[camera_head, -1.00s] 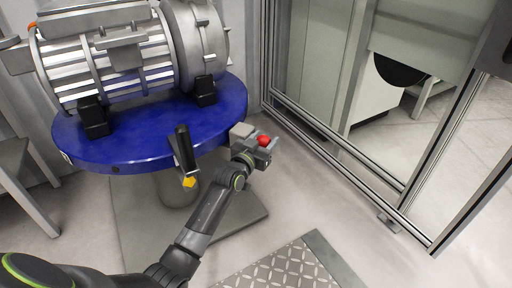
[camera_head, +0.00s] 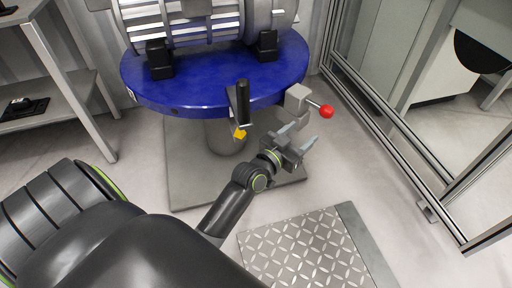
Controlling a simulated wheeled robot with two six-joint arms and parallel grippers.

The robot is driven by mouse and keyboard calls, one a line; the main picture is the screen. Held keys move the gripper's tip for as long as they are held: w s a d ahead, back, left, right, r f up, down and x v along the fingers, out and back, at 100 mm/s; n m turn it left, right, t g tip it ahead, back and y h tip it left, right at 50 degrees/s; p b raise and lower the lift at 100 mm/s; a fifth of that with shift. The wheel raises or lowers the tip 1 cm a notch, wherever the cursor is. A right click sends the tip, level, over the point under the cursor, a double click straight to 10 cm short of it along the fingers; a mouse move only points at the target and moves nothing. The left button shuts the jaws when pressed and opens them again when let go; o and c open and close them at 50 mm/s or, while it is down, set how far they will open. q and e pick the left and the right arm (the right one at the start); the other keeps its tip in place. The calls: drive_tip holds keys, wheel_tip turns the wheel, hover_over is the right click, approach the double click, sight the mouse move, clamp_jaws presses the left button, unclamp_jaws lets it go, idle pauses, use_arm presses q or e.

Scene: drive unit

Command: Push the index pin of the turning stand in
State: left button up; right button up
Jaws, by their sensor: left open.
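The turning stand has a round blue top (camera_head: 200,99) on a grey column. The index pin shows as a red knob (camera_head: 326,111) on a short rod, coming out to the right from a grey block (camera_head: 299,100) at the top's right edge. My left gripper (camera_head: 304,139) is open and empty. It is just below and left of the red knob, apart from it, with its fingers pointing up and right. A black handle (camera_head: 242,98) with a yellow tip (camera_head: 239,133) hangs at the top's front edge. My right gripper is not in view.
A ribbed grey drive unit (camera_head: 200,18) stands on the blue top between black clamps. A metal-framed glass partition (camera_head: 400,140) is at right. A tread plate (camera_head: 305,250) lies on the floor in front. A shelf (camera_head: 45,100) stands at left.

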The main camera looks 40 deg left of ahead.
use_arm(q)
drive_tip(key=s+a+f+g+y+p, duration=0.1)
drive_tip(key=s+a+f+g+p, duration=0.1)
drive_tip(key=s+f+g+p, duration=0.2)
drive_tip(key=s+a+f+n+g+y+p, duration=0.1)
drive_tip(key=s+a+f+g+p, duration=0.2)
drive_tip(key=s+f+p, duration=0.6)
drive_tip(key=shift+f+n+g+p, duration=0.35)
drive_tip(key=shift+f+p, duration=0.7)
drive_tip(key=shift+p, duration=0.9)
